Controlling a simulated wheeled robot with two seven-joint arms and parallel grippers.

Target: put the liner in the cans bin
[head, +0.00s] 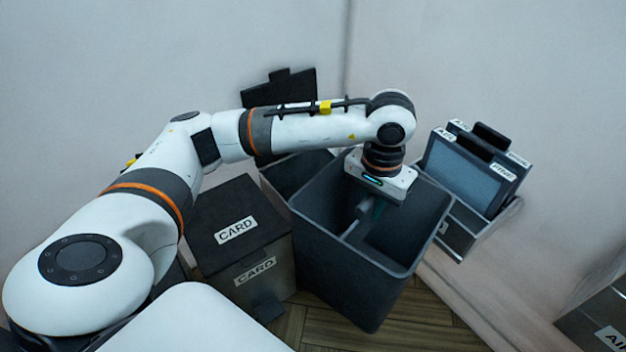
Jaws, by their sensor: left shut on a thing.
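The liner (345,275) is a large, open-topped dark grey bucket in the middle of the head view. It looks slightly tilted, with a pale bar across its inside. My left gripper (366,210) points down into its mouth and is shut on it, apparently at that bar; the fingertips are partly hidden. Behind it to the left stands an open dark bin (283,177) with its black lid (283,90) raised, probably the cans bin; its label is not visible. The liner covers part of it. I cannot tell whether the liner touches the floor. My right gripper is out of view.
A closed bin marked CARD (225,207) stands left of the liner. Another labelled box (597,322) is at the lower right. Wood floor (425,318) shows in front; walls close the back.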

